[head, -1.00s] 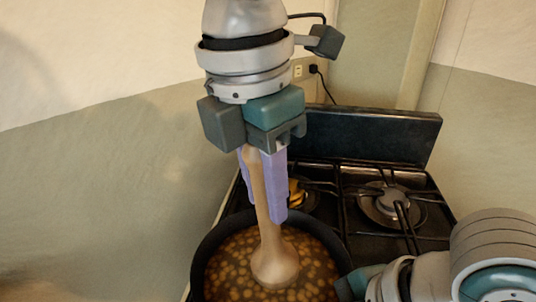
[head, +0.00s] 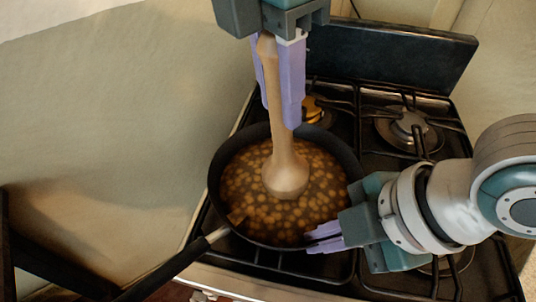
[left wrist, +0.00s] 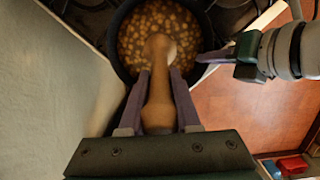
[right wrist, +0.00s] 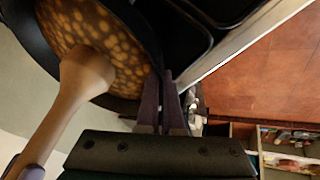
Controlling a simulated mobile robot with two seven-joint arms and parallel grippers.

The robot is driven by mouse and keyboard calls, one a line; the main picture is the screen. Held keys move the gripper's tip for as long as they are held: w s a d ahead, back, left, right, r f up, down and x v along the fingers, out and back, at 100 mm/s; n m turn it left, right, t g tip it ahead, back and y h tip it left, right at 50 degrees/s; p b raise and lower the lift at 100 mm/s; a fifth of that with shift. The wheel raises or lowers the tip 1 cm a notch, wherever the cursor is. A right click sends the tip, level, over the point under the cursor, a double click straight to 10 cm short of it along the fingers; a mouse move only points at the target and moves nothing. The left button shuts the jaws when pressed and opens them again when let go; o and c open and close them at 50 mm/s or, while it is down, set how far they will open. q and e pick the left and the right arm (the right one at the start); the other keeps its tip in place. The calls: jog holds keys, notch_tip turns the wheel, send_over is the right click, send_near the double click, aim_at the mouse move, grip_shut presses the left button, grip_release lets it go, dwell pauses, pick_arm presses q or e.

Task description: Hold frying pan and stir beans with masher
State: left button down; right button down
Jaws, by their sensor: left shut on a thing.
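The black frying pan (head: 216,192) stands on the stove, full of brown beans (head: 245,190). Its long handle (head: 165,272) points to the lower left in the head view. My left gripper (head: 279,95) is above the pan, shut on the upright wooden masher (head: 285,165). The masher's wide end is down in the beans, and its lower edge is hidden. In the left wrist view the masher (left wrist: 158,95) runs between the fingers. My right gripper (head: 324,238) is at the pan's right front rim. Its fingers (right wrist: 162,105) are close together; whether they pinch the rim is unclear.
The black stove has burners and grates (head: 410,130) free at the right and behind the pan. A dark backguard (head: 400,55) stands at the rear. A plain wall (head: 110,110) rises left of the stove. An open drawer with items (right wrist: 285,140) shows below, over a reddish floor.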

pick_arm(q)
jog(key=shift+s+a+r, duration=0.1)
jog(key=shift+r, duration=1)
jog(key=shift+s+a+r, duration=0.1)
jog(key=shift+r, duration=1)
jog(key=shift+r, duration=2.5)
jog(key=shift+w, duration=0.1)
jog(key=shift+w+d+r+g+y, duration=0.2)
jog(key=shift+w+d+r+y, duration=0.1)
jog(key=shift+d+r, duration=0.15)
jog(key=shift+w+d+r+g+y, duration=0.2)
jog(key=shift+d+r+y, duration=0.1)
jog(key=shift+r, duration=0.25)
